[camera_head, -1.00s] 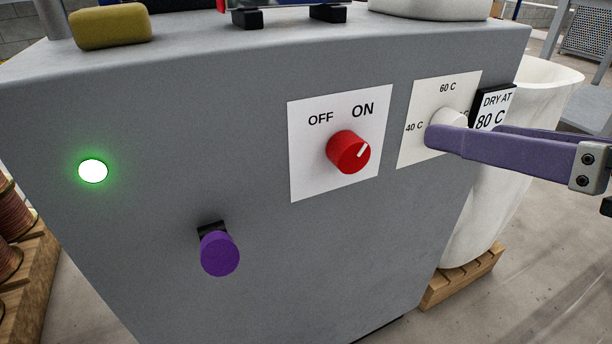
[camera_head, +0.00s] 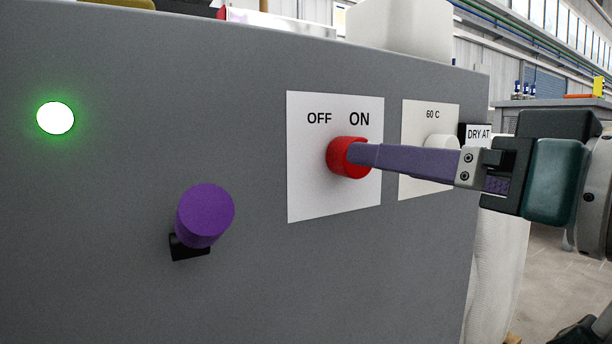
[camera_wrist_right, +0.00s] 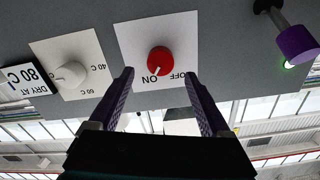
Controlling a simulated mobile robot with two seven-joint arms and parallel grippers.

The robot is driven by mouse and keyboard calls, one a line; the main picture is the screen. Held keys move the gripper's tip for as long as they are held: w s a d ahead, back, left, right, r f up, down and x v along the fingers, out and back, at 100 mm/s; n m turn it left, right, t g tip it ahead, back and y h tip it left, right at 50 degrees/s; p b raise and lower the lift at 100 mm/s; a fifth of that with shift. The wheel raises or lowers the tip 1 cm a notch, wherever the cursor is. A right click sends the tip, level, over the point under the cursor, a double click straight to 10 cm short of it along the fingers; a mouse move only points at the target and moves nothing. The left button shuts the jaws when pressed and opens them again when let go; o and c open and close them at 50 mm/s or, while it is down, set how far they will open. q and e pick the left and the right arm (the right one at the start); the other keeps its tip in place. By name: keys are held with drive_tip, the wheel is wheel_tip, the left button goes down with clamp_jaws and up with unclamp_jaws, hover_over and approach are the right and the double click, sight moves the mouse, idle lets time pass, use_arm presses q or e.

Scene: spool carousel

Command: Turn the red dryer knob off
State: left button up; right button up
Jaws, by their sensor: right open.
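The red knob (camera_head: 340,157) sits on a white plate (camera_head: 308,195) marked OFF and ON on the grey dryer front. In the right wrist view the red knob (camera_wrist_right: 160,61) shows upside down, its white line pointing toward the ON label. My right gripper (camera_head: 368,155) has its purple fingers reaching in from the right and covering part of the knob. In the right wrist view my right gripper (camera_wrist_right: 160,78) is open, its fingertips apart on either side of the knob's line of approach. Contact with the knob cannot be told. My left gripper is out of view.
A white temperature knob (camera_head: 440,142) on its own plate is right of the red knob, partly behind my gripper. A purple cylindrical handle (camera_head: 207,214) sticks out at lower left. A green lit lamp (camera_head: 55,118) glows at left. A DRY AT sign (camera_head: 479,134) is at right.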

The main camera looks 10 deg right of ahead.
sight(336, 154)
drive_tip(key=b+x, duration=0.1)
drive_tip(key=x, duration=0.4)
drive_tip(key=shift+w+a+b, duration=0.1)
drive_tip(key=shift+b, duration=0.3)
clamp_jaws()
idle(0.4)
